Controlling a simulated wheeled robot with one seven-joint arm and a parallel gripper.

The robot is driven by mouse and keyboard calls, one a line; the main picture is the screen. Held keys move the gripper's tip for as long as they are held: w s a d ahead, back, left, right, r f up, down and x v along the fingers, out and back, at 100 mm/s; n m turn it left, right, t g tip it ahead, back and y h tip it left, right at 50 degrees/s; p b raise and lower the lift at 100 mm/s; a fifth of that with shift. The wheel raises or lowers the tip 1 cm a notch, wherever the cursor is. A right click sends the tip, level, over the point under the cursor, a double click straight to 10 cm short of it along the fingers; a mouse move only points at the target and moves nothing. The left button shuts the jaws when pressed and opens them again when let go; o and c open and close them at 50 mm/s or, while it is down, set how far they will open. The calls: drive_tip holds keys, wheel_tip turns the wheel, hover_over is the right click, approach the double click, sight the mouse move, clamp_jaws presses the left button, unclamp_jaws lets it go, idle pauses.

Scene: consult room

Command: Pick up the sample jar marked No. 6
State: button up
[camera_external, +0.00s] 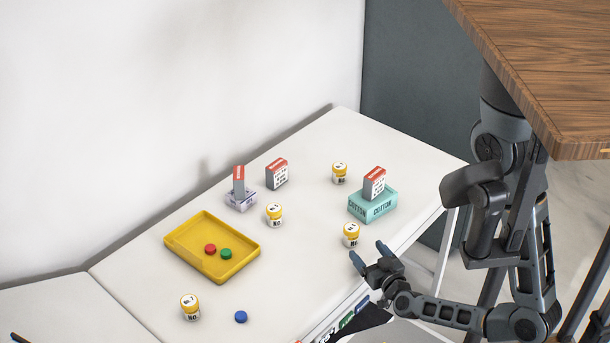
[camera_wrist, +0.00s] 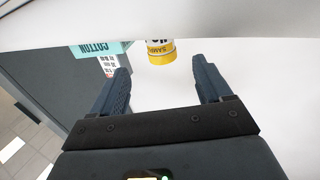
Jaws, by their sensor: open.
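Several alike white sample jars with yellow lids stand on the white table. One jar (camera_external: 351,235) is near the right front edge, closest to my gripper. Others are a jar (camera_external: 275,215) mid-table, a jar (camera_external: 340,173) at the back and a jar (camera_external: 190,307) at the front left. Their numbers are too small to read. My gripper (camera_external: 369,257) is open and empty at the table's front edge, just short of the nearest jar. In the wrist view a jar (camera_wrist: 161,50) shows upside down beyond and between the open fingertips (camera_wrist: 160,78); its number is cut off.
A teal cotton box (camera_external: 372,206) with a red-and-white carton (camera_external: 374,183) on it stands behind the nearest jar. A yellow tray (camera_external: 183,241) holds a red and a green disc. A blue disc (camera_external: 241,317) lies in front. A wooden top (camera_external: 550,70) overhangs at upper right.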

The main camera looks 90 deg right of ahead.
sight(355, 237)
drive_tip(key=shift+p+x, duration=0.45)
drive_tip(key=shift+x, duration=3.1)
drive_tip(key=shift+w+r, duration=0.1)
drive_tip(key=shift+r, duration=0.05)
drive_tip(key=shift+c, duration=0.4)
drive_tip(key=c, duration=1)
drive_tip(key=shift+c, duration=0.2)
